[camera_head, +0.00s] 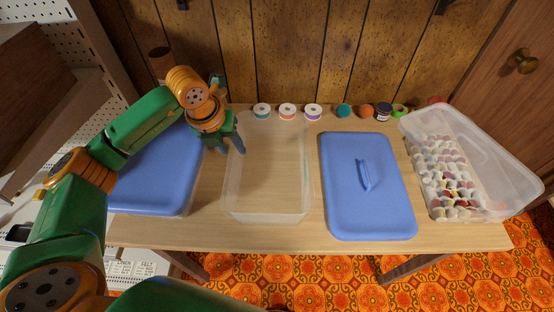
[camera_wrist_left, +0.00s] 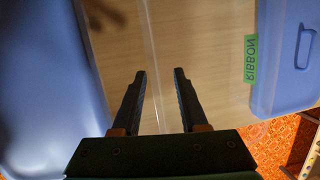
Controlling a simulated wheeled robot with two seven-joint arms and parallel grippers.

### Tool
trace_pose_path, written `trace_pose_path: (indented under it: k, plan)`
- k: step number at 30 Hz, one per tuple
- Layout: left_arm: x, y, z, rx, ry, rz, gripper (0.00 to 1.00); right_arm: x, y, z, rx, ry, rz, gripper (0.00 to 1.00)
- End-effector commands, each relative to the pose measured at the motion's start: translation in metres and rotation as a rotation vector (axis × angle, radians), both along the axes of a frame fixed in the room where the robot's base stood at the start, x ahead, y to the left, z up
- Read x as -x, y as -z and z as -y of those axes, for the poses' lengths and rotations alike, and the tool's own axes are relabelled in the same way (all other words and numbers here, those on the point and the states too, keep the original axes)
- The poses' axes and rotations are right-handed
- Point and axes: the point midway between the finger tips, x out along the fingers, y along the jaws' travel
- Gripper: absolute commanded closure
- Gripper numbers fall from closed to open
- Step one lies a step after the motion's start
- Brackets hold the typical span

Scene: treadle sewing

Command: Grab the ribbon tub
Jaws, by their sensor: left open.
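A clear, empty open tub (camera_head: 268,190) stands in the middle of the table. My left gripper (camera_head: 228,152) is open at its left wall, with one finger on each side of the rim. In the left wrist view, the clear wall line (camera_wrist_left: 152,60) runs between the two open fingers (camera_wrist_left: 163,75). A green label reading RIBBON (camera_wrist_left: 250,60) shows there, its letters mirrored. My right gripper is not in view.
A blue-lidded tub (camera_head: 158,190) is close left, partly under my arm. A loose blue lid (camera_head: 372,210) with a handle lies right. A clear tub of spools (camera_head: 490,180) is far right.

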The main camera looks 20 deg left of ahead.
Motion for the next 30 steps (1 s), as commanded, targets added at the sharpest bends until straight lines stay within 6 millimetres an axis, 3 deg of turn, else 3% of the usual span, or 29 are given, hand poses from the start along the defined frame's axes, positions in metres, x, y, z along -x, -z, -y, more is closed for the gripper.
trace_pose_path:
  k: [10, 17, 18, 23, 30]
  plan:
    - [-0.020, 0.054, -0.001, 0.004, 0.004, -0.004, 0.57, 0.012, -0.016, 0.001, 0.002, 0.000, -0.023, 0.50]
    - [-0.022, 0.060, 0.000, 0.004, 0.006, 0.001, 0.57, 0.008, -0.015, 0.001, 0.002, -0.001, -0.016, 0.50]
    - [-0.022, 0.060, 0.000, 0.004, 0.006, 0.001, 0.60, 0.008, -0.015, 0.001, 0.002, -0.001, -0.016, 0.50]
    - [-0.022, 0.060, 0.000, 0.004, 0.006, 0.000, 1.00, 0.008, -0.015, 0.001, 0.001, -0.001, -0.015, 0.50]
    - [-0.022, 0.060, 0.000, 0.005, 0.006, 0.001, 1.00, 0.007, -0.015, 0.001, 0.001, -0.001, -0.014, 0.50]
